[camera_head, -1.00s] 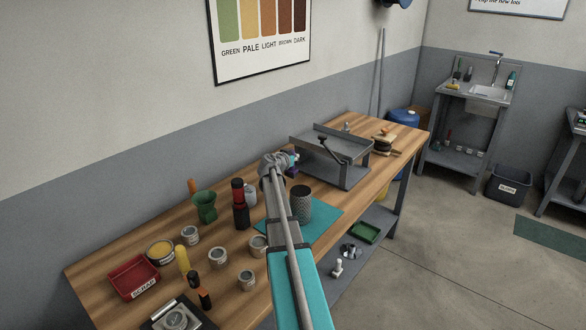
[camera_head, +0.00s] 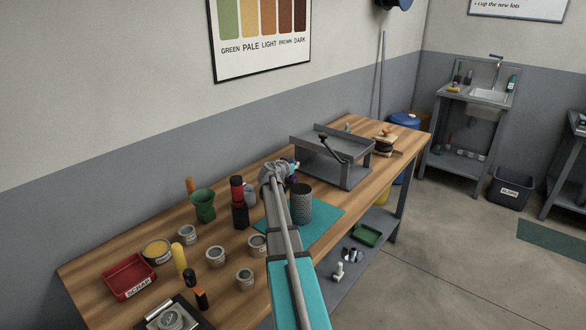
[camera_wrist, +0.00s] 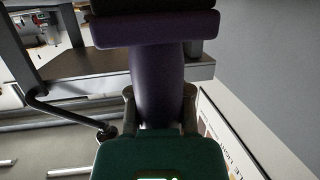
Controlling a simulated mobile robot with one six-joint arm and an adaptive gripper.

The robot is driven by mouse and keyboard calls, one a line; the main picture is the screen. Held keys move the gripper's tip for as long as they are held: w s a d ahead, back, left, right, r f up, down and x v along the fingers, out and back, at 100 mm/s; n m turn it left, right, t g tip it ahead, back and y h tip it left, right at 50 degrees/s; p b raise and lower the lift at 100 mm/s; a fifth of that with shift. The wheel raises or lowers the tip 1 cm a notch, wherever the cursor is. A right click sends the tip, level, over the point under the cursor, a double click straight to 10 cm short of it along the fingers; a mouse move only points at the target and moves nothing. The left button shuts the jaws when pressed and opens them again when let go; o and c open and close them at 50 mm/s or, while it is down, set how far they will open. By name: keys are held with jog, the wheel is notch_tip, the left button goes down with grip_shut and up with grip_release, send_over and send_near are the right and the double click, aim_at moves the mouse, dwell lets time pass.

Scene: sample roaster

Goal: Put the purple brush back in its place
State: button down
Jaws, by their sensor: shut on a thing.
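The purple brush (camera_wrist: 157,85) fills the middle of the wrist view, with a purple handle and a wide, dark crosspiece at the top. My gripper (camera_wrist: 160,105) is shut on its handle, one finger on each side. In the head view my gripper (camera_head: 287,172) is above the wooden workbench, just left of the grey metal stand with a crank. My wrist hides most of the brush there; only a small dark purple bit shows beside it. I cannot tell where the brush's place is.
The grey stand (camera_head: 345,165) is close to my gripper's right. A perforated cylinder (camera_head: 301,205) stands on a teal mat (camera_head: 325,222) below. A sink (camera_head: 488,96) stands at the back right.

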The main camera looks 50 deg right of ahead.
jog(key=shift+f+b, duration=0.5)
jog(key=shift+s+a, duration=0.1)
jog(key=c, duration=0.5)
grip_release()
jog(key=shift+s+a, duration=0.1)
jog(key=shift+s, duration=0.05)
jog(key=shift+c, duration=0.2)
jog(key=shift+f, duration=0.1)
jog(key=shift+r, duration=0.2)
jog(key=shift+r+p, duration=0.45)
jog(key=shift+p, duration=0.1)
jog(key=p+v, duration=0.1)
jog(key=v, duration=0.6)
jog(key=shift+p, duration=0.4)
